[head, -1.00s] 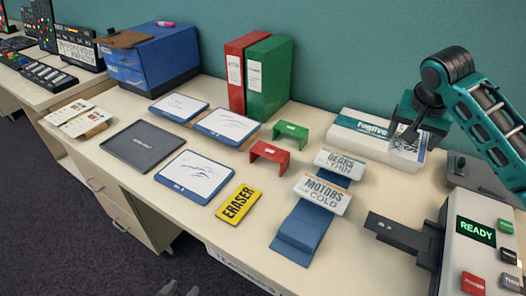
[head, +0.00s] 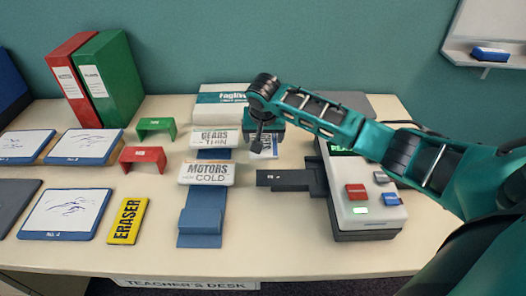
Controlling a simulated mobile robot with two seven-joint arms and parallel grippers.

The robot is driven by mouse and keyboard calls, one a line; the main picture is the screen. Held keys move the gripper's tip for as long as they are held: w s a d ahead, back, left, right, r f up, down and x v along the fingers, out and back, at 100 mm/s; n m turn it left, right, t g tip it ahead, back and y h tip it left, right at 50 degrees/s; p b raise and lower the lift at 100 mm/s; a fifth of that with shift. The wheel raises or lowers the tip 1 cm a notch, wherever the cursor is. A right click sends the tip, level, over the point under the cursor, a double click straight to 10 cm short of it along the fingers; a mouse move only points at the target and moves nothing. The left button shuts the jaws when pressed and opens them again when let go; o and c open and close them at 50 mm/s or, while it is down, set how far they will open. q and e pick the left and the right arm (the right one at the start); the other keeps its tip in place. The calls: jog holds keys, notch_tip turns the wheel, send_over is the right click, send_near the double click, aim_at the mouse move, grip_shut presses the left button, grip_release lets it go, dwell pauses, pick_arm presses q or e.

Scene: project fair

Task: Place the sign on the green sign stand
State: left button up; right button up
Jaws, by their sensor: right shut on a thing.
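The green sign stand (head: 156,127) is a small bracket on the desk, left of centre, with nothing on it. My right gripper (head: 262,143) points down at the back of the desk, right of the stand. It is shut on a small white piece (head: 263,153), mostly hidden by the fingers; I cannot read it or tell whether it touches the desk. My left gripper is not in view.
A red stand (head: 143,156) is in front of the green one. White cards reading GEARS (head: 214,137) and MOTORS (head: 207,173) sit on a blue strip (head: 201,222). A yellow ERASER block (head: 127,221), binders (head: 108,77), a white box (head: 221,95) and a button console (head: 352,209) surround them.

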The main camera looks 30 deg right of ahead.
aim_at(264, 149)
jog(key=shift+f+b, duration=0.4)
jog(key=shift+f, duration=2.3)
jog(key=shift+f, duration=0.1)
jog(key=o, duration=1)
